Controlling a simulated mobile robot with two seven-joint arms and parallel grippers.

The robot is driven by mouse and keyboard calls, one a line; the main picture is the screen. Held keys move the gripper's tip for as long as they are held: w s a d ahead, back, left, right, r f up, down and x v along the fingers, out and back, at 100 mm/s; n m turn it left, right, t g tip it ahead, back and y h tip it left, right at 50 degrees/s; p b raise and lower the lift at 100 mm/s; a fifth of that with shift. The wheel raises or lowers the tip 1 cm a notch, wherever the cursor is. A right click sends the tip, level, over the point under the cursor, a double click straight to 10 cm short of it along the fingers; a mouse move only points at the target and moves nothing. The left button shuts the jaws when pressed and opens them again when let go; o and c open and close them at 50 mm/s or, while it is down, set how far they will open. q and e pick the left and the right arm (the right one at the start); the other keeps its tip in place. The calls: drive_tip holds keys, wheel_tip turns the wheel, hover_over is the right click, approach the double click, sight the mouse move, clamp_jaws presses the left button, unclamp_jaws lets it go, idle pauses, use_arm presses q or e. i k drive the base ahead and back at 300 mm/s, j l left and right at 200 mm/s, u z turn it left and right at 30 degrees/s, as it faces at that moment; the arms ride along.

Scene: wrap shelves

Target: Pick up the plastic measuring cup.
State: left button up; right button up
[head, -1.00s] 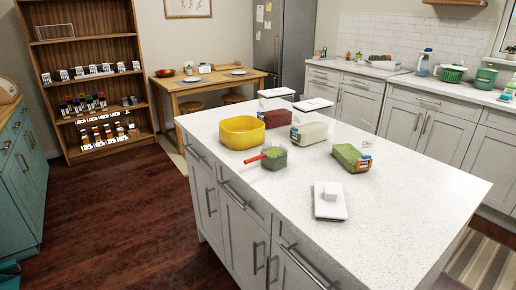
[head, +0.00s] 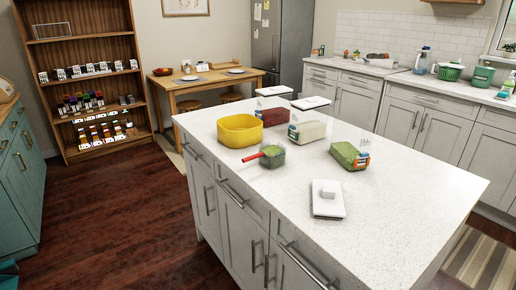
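A small see-through cup (head: 273,157) with a green tint stands on the white island counter, near its left long edge. A red handle (head: 252,156) sticks out to its left; I take this for the plastic measuring cup, though it is too small to make out any markings. It stands just in front of a yellow bowl (head: 239,131). Neither of my grippers shows in the head view.
On the island counter (head: 405,195) are a green package (head: 348,155), a pale package (head: 306,132), a dark red box (head: 273,116) and a flat white lidded item (head: 327,205). The counter's front right is clear. Dark wood floor (head: 120,220) lies open to the left.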

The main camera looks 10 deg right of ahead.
sight(272, 156)
drive_tip(key=i+j+z, duration=0.1)
drive_tip(key=j, duration=0.35)
drive_tip(key=i+j+z, duration=0.1)
drive_tip(key=j, duration=0.35)
drive_tip(key=i+j+z, duration=0.15)
drive_tip(key=j, duration=0.35)
drive_tip(key=i+j+z, duration=0.1)
drive_tip(key=j, duration=0.35)
drive_tip(key=i, duration=0.1)
